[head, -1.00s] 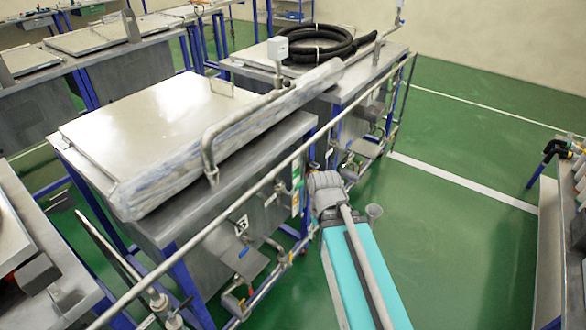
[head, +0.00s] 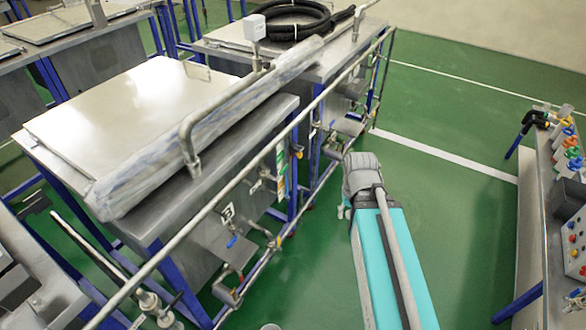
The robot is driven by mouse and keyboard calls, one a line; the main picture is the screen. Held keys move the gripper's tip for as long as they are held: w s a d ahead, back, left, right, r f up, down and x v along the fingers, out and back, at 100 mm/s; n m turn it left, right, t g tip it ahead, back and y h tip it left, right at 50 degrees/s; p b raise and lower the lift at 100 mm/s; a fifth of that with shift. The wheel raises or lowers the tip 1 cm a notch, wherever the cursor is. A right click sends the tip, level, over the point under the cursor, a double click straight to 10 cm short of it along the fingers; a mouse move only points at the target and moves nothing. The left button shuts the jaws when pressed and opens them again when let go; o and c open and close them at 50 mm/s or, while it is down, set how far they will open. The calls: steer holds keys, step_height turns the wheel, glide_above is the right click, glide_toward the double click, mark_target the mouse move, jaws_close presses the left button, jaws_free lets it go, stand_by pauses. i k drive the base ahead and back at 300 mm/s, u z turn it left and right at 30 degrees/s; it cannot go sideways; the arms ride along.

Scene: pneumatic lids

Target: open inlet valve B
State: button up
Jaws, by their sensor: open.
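A blue valve handle (head: 231,241) shows low on the front of the near steel tank, below a small black-and-white tag (head: 228,212). The tag is too small to read for certain, so I cannot tell whether this is inlet valve B. Another small blue handle (head: 332,123) shows at the farther tank. My gripper (head: 344,209) is mostly hidden behind my grey wrist. The small part that shows is over the green floor, right of the near tank's pipework and apart from the blue handle. It is open, with nothing seen in it.
A long metal rail (head: 215,202) runs diagonally in front of the tanks. Low pipes (head: 262,258) run along the near tank's foot. A bench with coloured fittings (head: 570,150) stands at the right. The green floor (head: 455,215) between is free.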

mark_target(284, 170)
steer(key=z, duration=0.1)
steer(key=k, duration=1.1)
steer(key=u, duration=0.85)
steer(key=i, duration=1)
steer(key=z, duration=0.05)
